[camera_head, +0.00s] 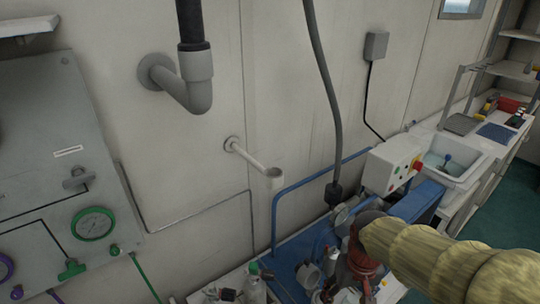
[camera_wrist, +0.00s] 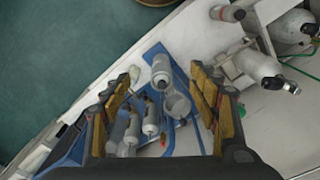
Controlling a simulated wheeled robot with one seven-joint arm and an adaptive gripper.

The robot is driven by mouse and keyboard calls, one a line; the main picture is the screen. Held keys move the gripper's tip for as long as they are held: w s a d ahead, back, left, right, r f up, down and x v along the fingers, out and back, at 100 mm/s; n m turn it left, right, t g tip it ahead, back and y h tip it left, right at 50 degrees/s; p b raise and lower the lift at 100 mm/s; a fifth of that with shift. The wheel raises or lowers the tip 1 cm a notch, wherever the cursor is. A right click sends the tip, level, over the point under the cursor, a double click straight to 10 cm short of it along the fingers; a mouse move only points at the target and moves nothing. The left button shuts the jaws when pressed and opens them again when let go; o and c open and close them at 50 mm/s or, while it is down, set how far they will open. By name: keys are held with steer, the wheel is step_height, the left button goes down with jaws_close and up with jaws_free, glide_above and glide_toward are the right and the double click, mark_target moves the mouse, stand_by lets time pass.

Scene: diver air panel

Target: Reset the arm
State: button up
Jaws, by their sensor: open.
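My gripper (camera_wrist: 165,100) shows in the wrist view with its two padded fingers spread apart, and nothing is between the pads. Below it, farther off, are several grey metal parts and cylinders on a blue base (camera_wrist: 181,75). In the head view a tan ribbed arm-like part (camera_head: 440,262) reaches in from the lower right towards the blue machine (camera_head: 292,252). The gripper's fingers cannot be made out in the head view.
A grey panel (camera_head: 40,150) with a green gauge (camera_head: 93,223) stands at left. Wall pipes (camera_head: 190,85) jut out. A white control box (camera_head: 390,165) and a sink (camera_head: 455,160) are at right. Grey cylinders (camera_wrist: 262,68) lie on the bench. Green floor (camera_wrist: 60,50) is clear.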

steer(key=s+r+t, duration=0.5)
steer(key=s+r, duration=0.3)
steer(key=r, duration=0.6)
steer(key=shift+c, duration=0.2)
